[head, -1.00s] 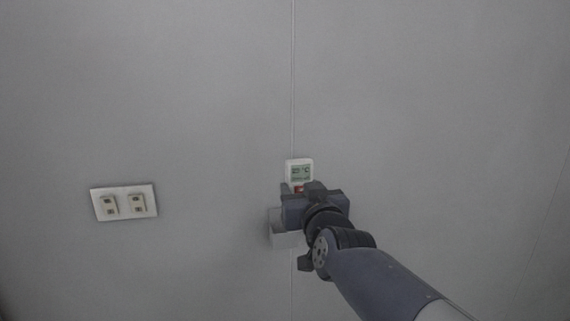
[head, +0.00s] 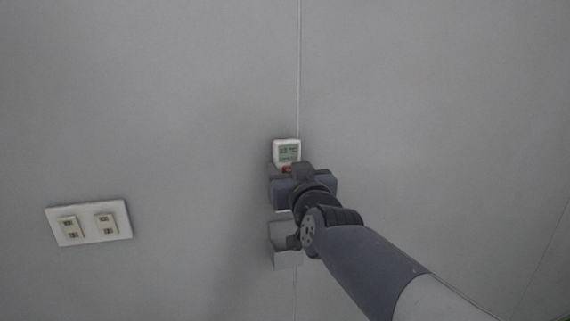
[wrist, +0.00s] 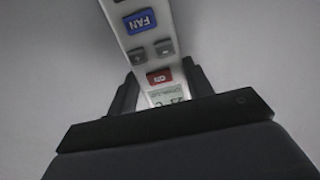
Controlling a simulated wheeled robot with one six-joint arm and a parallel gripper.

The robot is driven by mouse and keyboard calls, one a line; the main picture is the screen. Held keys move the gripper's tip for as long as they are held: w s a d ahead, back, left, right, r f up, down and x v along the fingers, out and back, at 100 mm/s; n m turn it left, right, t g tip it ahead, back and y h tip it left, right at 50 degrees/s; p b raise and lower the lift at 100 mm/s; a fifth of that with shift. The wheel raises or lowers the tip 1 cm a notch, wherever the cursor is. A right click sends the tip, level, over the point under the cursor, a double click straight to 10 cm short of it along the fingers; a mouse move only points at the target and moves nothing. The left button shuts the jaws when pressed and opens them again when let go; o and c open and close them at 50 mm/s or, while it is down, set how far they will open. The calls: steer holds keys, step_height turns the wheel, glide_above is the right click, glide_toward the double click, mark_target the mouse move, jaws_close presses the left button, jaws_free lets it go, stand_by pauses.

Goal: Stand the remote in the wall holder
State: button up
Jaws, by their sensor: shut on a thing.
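The white remote (head: 288,150) is upright in the head view, its grey display at the top above my gripper (head: 288,174). My gripper is shut on the remote's upper part, near the red button. In the wrist view, the remote (wrist: 140,42) runs between the fingers (wrist: 155,88), with a blue FAN button, grey buttons and a red button showing; its far end is out of frame. The pale wall holder (head: 287,260) is below my gripper, partly hidden by my wrist. The remote's lower end is mostly hidden, so I cannot tell its exact gap to the holder.
A white double outlet plate (head: 88,236) is on the wall to the left of the holder. A thin vertical seam (head: 299,80) runs up the grey wall above the remote. The wall around is otherwise bare.

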steer(key=shift+w, duration=0.15)
steer(key=shift+s+f, duration=0.1)
steer(key=shift+s, duration=0.15)
step_height(320, 180, down, 12)
steer(key=b, duration=1.1)
steer(key=shift+w, duration=0.1)
steer(key=o, duration=1.2)
